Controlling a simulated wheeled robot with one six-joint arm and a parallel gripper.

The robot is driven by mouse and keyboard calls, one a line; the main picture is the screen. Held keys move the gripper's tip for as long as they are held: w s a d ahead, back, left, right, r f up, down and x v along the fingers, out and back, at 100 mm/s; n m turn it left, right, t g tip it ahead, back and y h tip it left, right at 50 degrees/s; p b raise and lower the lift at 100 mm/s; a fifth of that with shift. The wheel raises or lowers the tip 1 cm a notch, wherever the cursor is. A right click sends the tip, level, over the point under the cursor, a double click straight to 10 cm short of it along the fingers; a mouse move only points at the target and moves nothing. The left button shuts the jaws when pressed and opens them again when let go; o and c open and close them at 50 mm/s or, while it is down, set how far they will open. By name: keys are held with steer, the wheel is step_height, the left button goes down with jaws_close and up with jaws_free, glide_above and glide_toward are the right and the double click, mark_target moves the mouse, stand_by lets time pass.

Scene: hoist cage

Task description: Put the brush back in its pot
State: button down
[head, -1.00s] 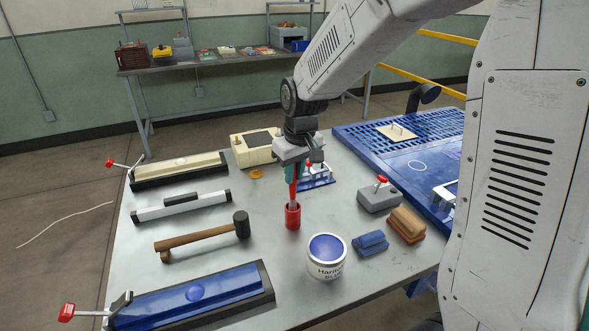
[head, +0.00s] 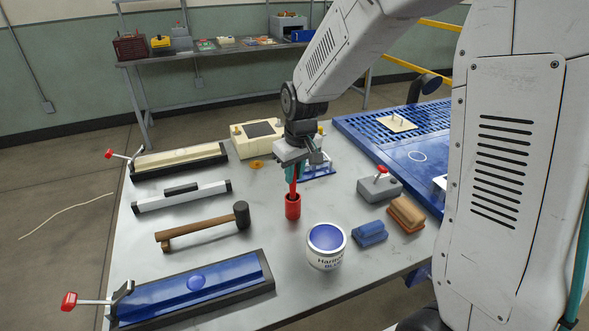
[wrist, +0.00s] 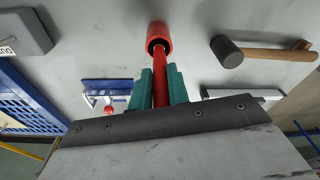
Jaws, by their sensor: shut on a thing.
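The red pot (head: 293,209) stands upright on the grey metal table (head: 262,225). It also shows at the top of the wrist view (wrist: 159,37), with its dark mouth turned toward my gripper. My gripper (head: 292,172) is right above the pot and points down. Its green fingers (wrist: 162,88) are shut on the red handle of the brush (wrist: 160,75). The brush is about upright, and its lower end is inside the pot mouth, hidden by the rim. I cannot tell whether it touches the bottom.
A white tin with blue top (head: 326,246) stands close at the pot's front right. A mallet (head: 205,228) lies to the left. Blue (head: 370,233) and brown (head: 406,214) blocks and a grey block with red knob (head: 379,185) are to the right. Bare table surrounds the pot.

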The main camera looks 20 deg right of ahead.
steer(key=shift+f, duration=0.4)
steer(key=c, duration=1.3)
jaws_free()
steer(key=shift+o, duration=0.2)
step_height(320, 180, up, 8)
steer(key=s, duration=0.1)
steer(key=shift+d+f, duration=0.15)
steer(key=shift+f, duration=0.05)
steer(key=shift+s, duration=0.1)
steer(key=s+d+r+m, duration=0.1)
steer(key=s+r, duration=0.2)
steer(key=s, duration=1.1)
steer(key=s+d+r+m, duration=0.1)
steer(key=s+r, duration=0.3)
steer(key=s, duration=1)
steer(key=shift+d+m+g, duration=0.3)
steer(key=shift+m, duration=0.2)
